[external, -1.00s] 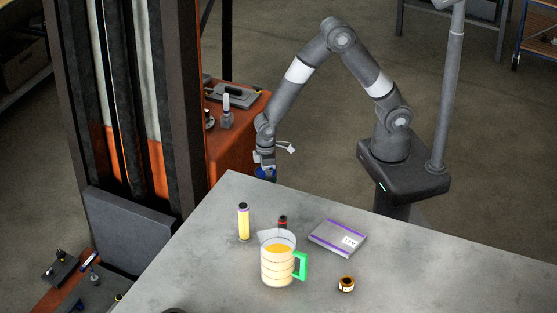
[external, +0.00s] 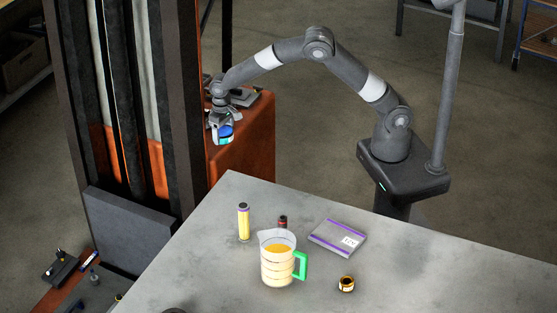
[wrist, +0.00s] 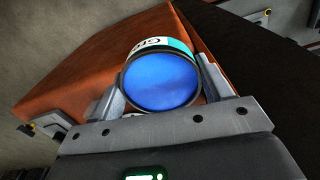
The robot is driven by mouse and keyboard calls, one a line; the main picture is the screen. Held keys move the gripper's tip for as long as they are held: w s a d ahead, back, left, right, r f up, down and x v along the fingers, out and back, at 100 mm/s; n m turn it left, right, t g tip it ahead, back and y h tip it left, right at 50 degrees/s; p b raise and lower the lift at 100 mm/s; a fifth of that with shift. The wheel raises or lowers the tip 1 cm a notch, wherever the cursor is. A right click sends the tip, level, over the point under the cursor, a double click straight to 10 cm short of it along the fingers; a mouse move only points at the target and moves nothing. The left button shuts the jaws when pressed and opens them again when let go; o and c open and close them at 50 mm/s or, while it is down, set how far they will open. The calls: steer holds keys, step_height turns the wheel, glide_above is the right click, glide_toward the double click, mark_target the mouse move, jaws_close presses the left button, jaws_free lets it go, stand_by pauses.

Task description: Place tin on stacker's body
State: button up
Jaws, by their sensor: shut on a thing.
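The tin (wrist: 162,80) has a blue end and a white and teal label. My gripper (wrist: 165,95) is shut on it, with a finger on each side. In the external view the tin (external: 224,135) hangs below my gripper (external: 221,124), in front of the orange stacker's body (external: 243,140). In the wrist view the orange body (wrist: 98,62) lies behind the tin. I cannot tell how far the tin is from it. My arm hides part of the body's top.
Dark parts (external: 240,97) sit on top of the stacker's body. The dark mast (external: 184,100) stands close on the left. The grey table (external: 420,240) holds a jug (external: 277,265), a yellow cylinder (external: 243,222), a flat case (external: 338,237) and small pieces.

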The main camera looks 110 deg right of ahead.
steer(key=w+d+r+m, duration=0.2)
steer(key=d+r+m, duration=0.3)
steer(key=d+r, duration=0.45)
glide_above(215, 146)
steer(key=shift+f, duration=3.4)
steer(key=shift+n, duration=0.4)
step_height(215, 146, down, 10)
steer(key=shift+w, duration=0.1)
steer(key=shift+f, duration=0.1)
steer(key=o, duration=1.2)
step_height(215, 146, up, 12)
